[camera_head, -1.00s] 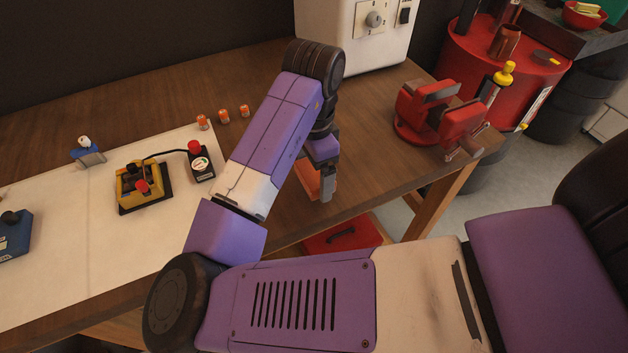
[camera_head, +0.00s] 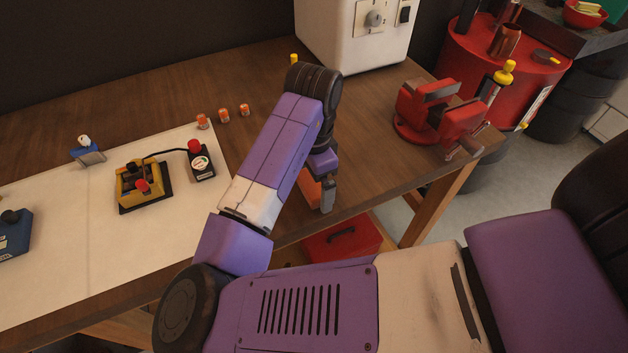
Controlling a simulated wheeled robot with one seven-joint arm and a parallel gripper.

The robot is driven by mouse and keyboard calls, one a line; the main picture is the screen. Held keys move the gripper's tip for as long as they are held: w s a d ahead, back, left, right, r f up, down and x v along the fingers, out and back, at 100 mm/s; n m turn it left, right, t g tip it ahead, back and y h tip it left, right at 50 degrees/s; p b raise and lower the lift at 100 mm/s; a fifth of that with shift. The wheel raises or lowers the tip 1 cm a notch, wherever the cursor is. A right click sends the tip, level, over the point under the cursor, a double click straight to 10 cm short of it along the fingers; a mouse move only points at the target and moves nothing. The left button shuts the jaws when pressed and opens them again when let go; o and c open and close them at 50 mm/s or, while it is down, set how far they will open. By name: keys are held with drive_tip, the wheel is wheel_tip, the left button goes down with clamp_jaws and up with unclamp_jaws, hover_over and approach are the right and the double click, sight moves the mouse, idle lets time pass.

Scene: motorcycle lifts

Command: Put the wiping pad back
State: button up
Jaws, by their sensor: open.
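My gripper (camera_head: 320,192) points down over the front edge of the wooden bench, right of the white mat. A grey finger shows, with an orange piece (camera_head: 310,187) close on its left. I cannot tell whether that piece is part of the gripper or a separate thing. The gripper is open. I cannot make out the wiping pad for certain; my arm hides part of the bench. A red bowl (camera_head: 584,20) at the top right holds yellow and green pieces, too small to identify.
The wooden bench (camera_head: 250,75) carries a red vise (camera_head: 440,118), a white machine (camera_head: 352,35), small orange-and-white containers (camera_head: 223,116) and a pale mat (camera_head: 60,215). A yellow-black device (camera_head: 140,187) and red-button box (camera_head: 201,160) sit on the mat. A red box (camera_head: 340,242) is below.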

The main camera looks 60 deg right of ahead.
wheel_tip(320, 180, up, 12)
drive_tip(key=s+d+r+n+t+h, duration=0.1)
drive_tip(key=d+r+n+h, duration=0.3)
drive_tip(key=d+h, duration=0.45)
drive_tip(key=d+r+n+t+h, duration=0.1)
drive_tip(key=d+r+n+h, duration=0.3)
drive_tip(key=d, duration=0.7)
drive_tip(key=w+a+f+n+t, duration=0.45)
drive_tip(key=a+n+t, duration=0.5)
drive_tip(key=n, duration=0.25)
drive_tip(key=a+f+n+t+y, duration=0.1)
drive_tip(key=a+f+y, duration=0.1)
drive_tip(key=a, duration=0.1)
drive_tip(key=s+a+f+n+t+y, duration=0.1)
drive_tip(key=a+f+n, duration=0.1)
drive_tip(key=a, duration=0.1)
drive_tip(key=s+a+f+n+t+y, duration=0.1)
drive_tip(key=a+f+n+y, duration=0.1)
drive_tip(key=a, duration=0.1)
drive_tip(key=shift+s+f+y, duration=0.2)
drive_tip(key=shift+s+y, duration=0.05)
drive_tip(key=shift+y, duration=0.1)
drive_tip(key=s+a+f+y, duration=0.3)
drive_tip(key=s+a+y, duration=0.3)
drive_tip(key=s+a, duration=1.3)
drive_tip(key=shift+s+a+f+y, duration=0.2)
drive_tip(key=shift+s+a+y, duration=0.1)
drive_tip(key=shift+a+y, duration=0.1)
